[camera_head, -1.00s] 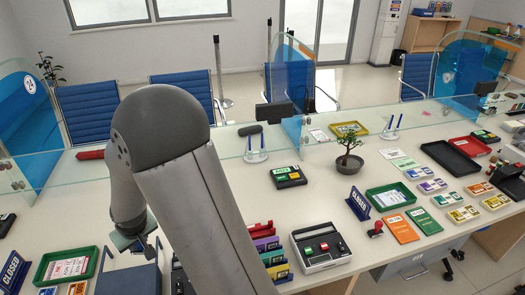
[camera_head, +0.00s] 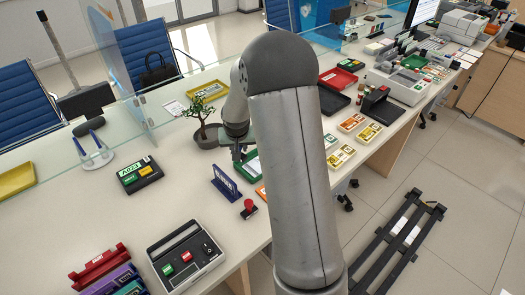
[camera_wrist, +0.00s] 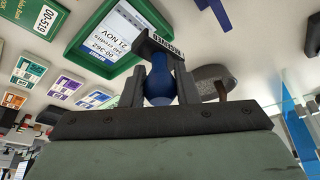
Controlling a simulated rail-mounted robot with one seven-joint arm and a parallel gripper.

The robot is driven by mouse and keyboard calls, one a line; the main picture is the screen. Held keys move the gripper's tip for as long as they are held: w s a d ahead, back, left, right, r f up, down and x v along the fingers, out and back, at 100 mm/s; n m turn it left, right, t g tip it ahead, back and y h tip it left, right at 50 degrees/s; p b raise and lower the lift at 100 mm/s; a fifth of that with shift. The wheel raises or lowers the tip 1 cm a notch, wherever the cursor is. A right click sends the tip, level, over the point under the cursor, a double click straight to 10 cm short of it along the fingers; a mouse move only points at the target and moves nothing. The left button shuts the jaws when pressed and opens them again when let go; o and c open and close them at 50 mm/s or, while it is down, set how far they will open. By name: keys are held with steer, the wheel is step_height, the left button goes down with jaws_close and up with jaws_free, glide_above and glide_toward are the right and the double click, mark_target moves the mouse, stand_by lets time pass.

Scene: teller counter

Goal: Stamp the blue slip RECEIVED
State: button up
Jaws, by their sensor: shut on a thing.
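My gripper (camera_wrist: 160,88) is shut on the blue handle of a stamp (camera_wrist: 158,78) with a dark block at its end. In the wrist view the stamp's block is near the edge of a green tray (camera_wrist: 72,48); whether it touches anything cannot be told. A pale slip with a blue band (camera_wrist: 118,32) lies in that tray, its print reading 21 NOV. In the head view my gripper (camera_head: 238,152) is over the counter between the potted plant and the green tray (camera_head: 250,165), which my arm partly hides.
A blue CLOSED sign (camera_head: 224,186) and a red-handled stamp (camera_head: 249,208) stand close by. The bonsai (camera_head: 202,130) is left of my gripper. A black device reading A023 (camera_head: 139,175) and a grey button box (camera_head: 186,258) are further left. Coloured cards (camera_head: 350,123) lie right.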

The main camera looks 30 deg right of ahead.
steer(key=shift+w+d+f+m+h+b, duration=0.15)
steer(key=shift+w+d+f+m+b, duration=0.2)
steer(key=shift+d+f+b, duration=0.8)
steer(key=shift+w+d+f+m+h+b, duration=0.1)
steer(key=shift+w+d+f+m+b, duration=0.35)
steer(key=shift+d+f, duration=1.2)
steer(key=shift+w+d+f+m+h+b, duration=0.15)
steer(key=shift+d+f+m+b, duration=0.15)
steer(key=shift+d+f+b, duration=1.05)
steer(key=shift+a+f+p, duration=0.4)
steer(key=shift+s+f+g+b, duration=0.1)
steer(key=shift+f+g+b, duration=0.2)
steer(key=shift+f+b, duration=0.45)
steer(key=shift+r, duration=0.15)
step_height(320, 180, up, 7)
steer(key=p, duration=0.3)
